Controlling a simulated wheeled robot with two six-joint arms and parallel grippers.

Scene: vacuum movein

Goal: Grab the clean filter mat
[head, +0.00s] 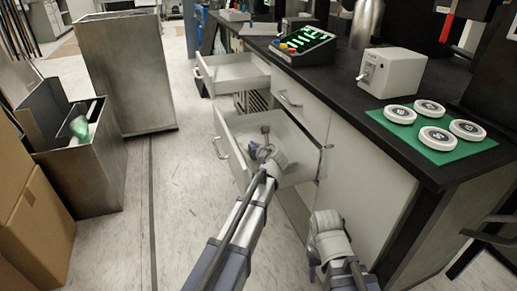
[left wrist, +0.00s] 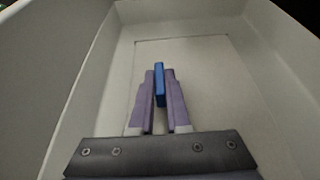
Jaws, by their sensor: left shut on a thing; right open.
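In the head view my left gripper (head: 258,146) reaches into the open lower drawer (head: 229,150). In the left wrist view the left gripper (left wrist: 160,88) is shut on a small upright blue tab (left wrist: 160,82). A pale, thin-edged rectangle (left wrist: 205,75), which looks like the filter mat, lies flat on the drawer floor around the fingers. I cannot tell whether the blue tab is joined to it. My right gripper (head: 315,262) is open and empty beside the cabinet front; its fingers are small and partly hidden.
The upper drawer (head: 235,72) is also open. The black counter (head: 455,85) holds a button panel (head: 302,44), a white box (head: 392,72) and several round white discs on a green mat (head: 432,139). Metal bins (head: 125,75) and a cardboard box (head: 38,225) stand left; the aisle floor is clear.

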